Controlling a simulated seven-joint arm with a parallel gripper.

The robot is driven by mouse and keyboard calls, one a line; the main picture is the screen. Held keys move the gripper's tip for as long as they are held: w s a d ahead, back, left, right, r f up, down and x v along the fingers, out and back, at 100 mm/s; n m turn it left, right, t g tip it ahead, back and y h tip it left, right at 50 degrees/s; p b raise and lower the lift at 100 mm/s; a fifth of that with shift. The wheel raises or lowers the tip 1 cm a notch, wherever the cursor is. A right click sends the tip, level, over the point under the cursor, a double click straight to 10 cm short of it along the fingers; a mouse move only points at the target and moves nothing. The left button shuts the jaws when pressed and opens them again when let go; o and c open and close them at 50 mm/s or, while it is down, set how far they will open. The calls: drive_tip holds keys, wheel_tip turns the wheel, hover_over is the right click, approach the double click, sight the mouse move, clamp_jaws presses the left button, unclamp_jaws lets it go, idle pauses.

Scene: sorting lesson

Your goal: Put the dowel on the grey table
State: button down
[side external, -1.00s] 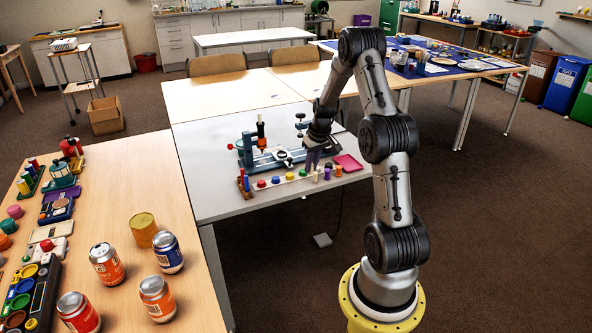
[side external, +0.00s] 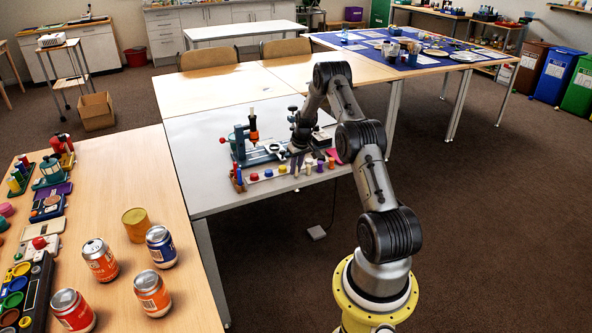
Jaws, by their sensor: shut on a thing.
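The grey table (side external: 198,143) stands in the middle of the side view, with a pale top. My gripper (side external: 296,161) points down over its front right part, just behind or above a pale strip with small coloured pieces. It is shut on a slim, dark purplish upright piece (side external: 294,167), which looks like the dowel. The piece is small and partly merged with my fingers, so its ends are hard to make out. I cannot tell whether its lower end touches the table or the strip.
A blue-grey press-like fixture (side external: 257,154) stands left of my gripper. Small coloured pegs, including an orange one (side external: 331,163), stand to the right near a pink tray (side external: 339,154). The table's left part is bare. Cans (side external: 100,261) stand on the wooden table at left.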

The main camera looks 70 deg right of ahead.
drive_tip(key=shift+f, duration=0.4)
drive_tip(key=shift+f, duration=0.1)
drive_tip(key=c, duration=0.8)
unclamp_jaws()
drive_tip(key=shift+c, duration=0.2)
